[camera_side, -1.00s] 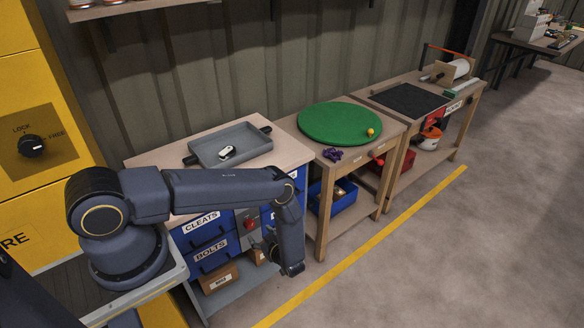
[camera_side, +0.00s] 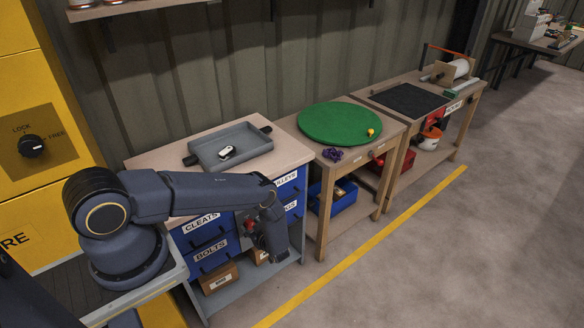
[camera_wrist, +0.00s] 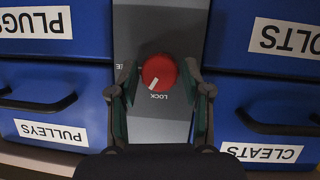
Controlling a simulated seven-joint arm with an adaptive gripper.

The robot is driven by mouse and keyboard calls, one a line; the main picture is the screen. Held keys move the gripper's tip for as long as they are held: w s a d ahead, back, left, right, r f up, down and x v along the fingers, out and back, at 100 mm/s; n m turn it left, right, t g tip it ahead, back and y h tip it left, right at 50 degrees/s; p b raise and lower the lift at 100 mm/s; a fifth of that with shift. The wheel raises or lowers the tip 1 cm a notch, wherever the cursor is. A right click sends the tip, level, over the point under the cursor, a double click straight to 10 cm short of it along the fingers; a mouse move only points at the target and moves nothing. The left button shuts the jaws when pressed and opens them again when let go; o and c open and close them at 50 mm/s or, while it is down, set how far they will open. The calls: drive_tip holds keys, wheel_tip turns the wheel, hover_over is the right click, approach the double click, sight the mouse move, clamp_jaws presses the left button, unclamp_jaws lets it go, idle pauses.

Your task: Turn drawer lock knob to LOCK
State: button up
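The red round lock knob (camera_wrist: 159,73) sits on a grey panel between blue drawers in the wrist view. Its white mark points down and slightly left, close to the upside-down LOCK label (camera_wrist: 159,96). Another label at the knob's left is mostly hidden by a finger. My gripper (camera_wrist: 160,82) is open, with one finger to the left and one to the right of the knob. I cannot tell whether either finger touches it. In the side view, part of the red knob (camera_side: 249,225) shows beside my gripper at the cabinet front.
Drawers labelled PULLEYS (camera_wrist: 50,132) and CLEATS (camera_wrist: 262,152) flank the panel, with black handles sticking out. A grey tray (camera_side: 254,153) lies on the cabinet top. A black knob (camera_side: 31,146) with LOCK and FREE labels is on a yellow cabinet. Open floor lies right of the yellow line.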

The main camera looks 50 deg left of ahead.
drive_tip(key=c, duration=0.8)
drive_tip(key=shift+o, duration=0.2)
drive_tip(key=shift+s+f+n+t+y, duration=0.1)
drive_tip(key=shift+n+t+y, duration=0.2)
drive_tip(key=shift+n+t, duration=1.3)
drive_tip(key=shift+n, duration=0.4)
drive_tip(key=shift+g, duration=0.3)
drive_tip(key=o, duration=1.1)
drive_tip(key=shift+o, duration=0.2)
